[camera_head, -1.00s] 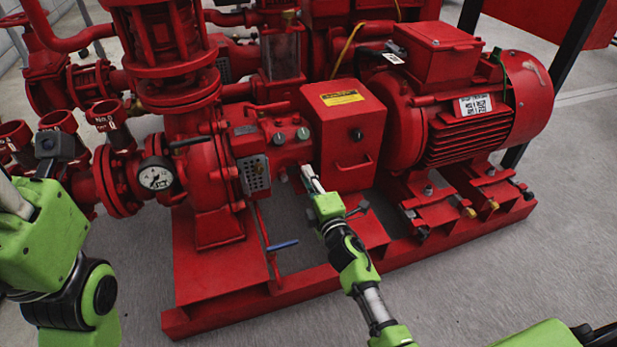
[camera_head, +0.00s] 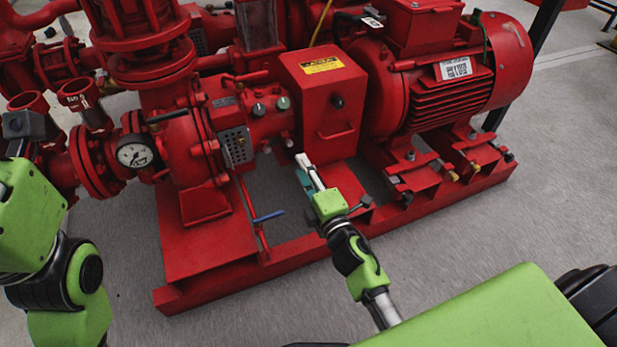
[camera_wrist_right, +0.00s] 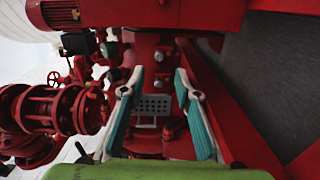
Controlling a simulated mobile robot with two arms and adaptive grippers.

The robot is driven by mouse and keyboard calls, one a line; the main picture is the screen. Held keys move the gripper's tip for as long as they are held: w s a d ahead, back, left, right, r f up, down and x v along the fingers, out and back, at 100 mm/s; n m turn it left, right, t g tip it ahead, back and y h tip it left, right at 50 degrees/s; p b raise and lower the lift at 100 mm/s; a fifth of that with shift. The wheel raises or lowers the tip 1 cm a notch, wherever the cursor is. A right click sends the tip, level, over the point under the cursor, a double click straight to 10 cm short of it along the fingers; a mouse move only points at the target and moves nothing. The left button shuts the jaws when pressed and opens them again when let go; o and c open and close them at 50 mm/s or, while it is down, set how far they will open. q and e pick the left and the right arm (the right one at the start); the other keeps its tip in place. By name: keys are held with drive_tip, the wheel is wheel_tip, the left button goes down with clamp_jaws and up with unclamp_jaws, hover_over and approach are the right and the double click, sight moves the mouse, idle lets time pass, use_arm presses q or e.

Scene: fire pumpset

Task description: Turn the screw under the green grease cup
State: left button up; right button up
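Several small round caps sit on the red pump bearing housing. The greyish-green one (camera_head: 283,103) looks like the green grease cup, with a small dark screw-like fitting (camera_head: 289,143) below it. These details are too small to be certain. My right gripper (camera_head: 303,168) is just below and to the right of that fitting, seemingly apart from it. In the right wrist view, the two teal-lined fingers (camera_wrist_right: 160,75) are spread with nothing between them. A perforated grey plate (camera_wrist_right: 155,104) on the housing shows beyond the gap. My left arm is at the left edge, its fingers out of view.
A red coupling guard (camera_head: 325,95) with a yellow label stands right of the housing, and the motor (camera_head: 445,75) is farther right. A blue-handled lever (camera_head: 268,216) sticks out low in front. The grey floor (camera_head: 480,225) in front is clear.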

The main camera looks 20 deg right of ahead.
drive_tip(key=shift+s, duration=1.6)
